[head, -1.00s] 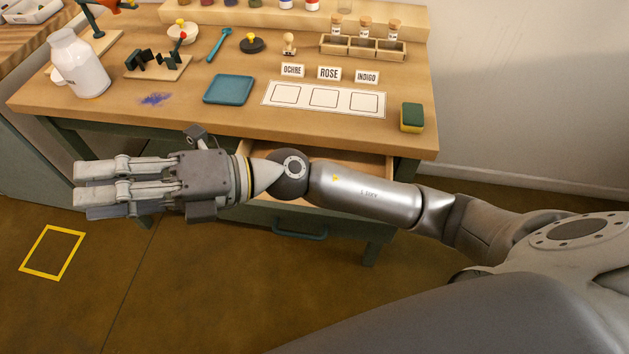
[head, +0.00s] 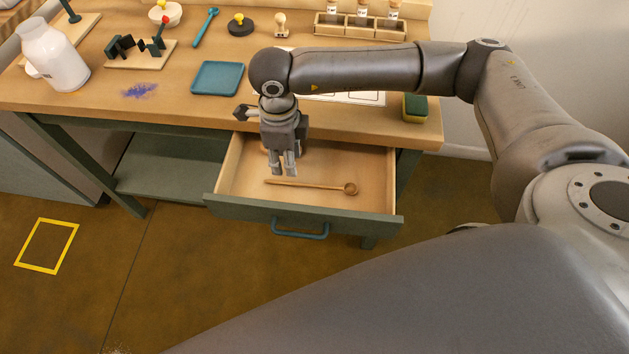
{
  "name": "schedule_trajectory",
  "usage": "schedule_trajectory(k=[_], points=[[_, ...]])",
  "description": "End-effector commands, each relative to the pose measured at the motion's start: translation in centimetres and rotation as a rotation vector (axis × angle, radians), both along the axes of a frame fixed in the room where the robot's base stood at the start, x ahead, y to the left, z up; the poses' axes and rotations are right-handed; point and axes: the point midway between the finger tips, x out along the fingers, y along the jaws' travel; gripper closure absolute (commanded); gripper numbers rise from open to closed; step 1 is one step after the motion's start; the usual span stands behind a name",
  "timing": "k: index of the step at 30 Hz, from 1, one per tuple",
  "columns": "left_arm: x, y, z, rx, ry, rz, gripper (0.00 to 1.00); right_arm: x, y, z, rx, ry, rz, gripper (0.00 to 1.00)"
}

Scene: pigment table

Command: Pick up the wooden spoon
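The wooden spoon (head: 310,185) lies in the open drawer (head: 304,216) of the table. Its round bowl end is to the right and its thin handle reaches left. My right gripper (head: 284,172) points down over the drawer, above and just behind the handle half of the spoon. Its fingers hang straight with a gap between them, and it looks open and empty. The fingertips appear apart from the spoon. A small rounded tan thing behind the gripper is mostly hidden. My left gripper is not in view.
On the tabletop (head: 180,112) stand a white jug (head: 52,56), a blue tray (head: 217,78), a sponge (head: 415,107) and a vial rack (head: 360,30). My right forearm covers the card area.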

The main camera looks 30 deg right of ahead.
Motion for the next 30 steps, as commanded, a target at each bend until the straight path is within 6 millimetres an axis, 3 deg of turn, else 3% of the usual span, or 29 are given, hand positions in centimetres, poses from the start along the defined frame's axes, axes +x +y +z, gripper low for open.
schedule_trajectory(k=[3, 11, 19, 28, 30], points=[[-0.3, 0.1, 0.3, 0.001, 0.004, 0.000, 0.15, -0.1, 0.1, -1.9, 0.002, 0.003, 0.000, 0.67], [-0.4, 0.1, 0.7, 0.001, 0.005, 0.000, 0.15, 0.0, 0.2, -4.0, 0.003, 0.003, 0.001, 0.67], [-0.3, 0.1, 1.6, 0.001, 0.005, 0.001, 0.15, 0.2, 0.5, -7.9, 0.005, 0.004, 0.000, 0.67], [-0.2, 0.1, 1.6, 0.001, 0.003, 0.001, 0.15, 0.2, 0.5, -8.6, 0.006, 0.001, 0.001, 0.67], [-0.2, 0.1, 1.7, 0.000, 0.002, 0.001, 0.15, 0.2, 0.5, -8.6, 0.006, 0.001, 0.001, 0.73]])
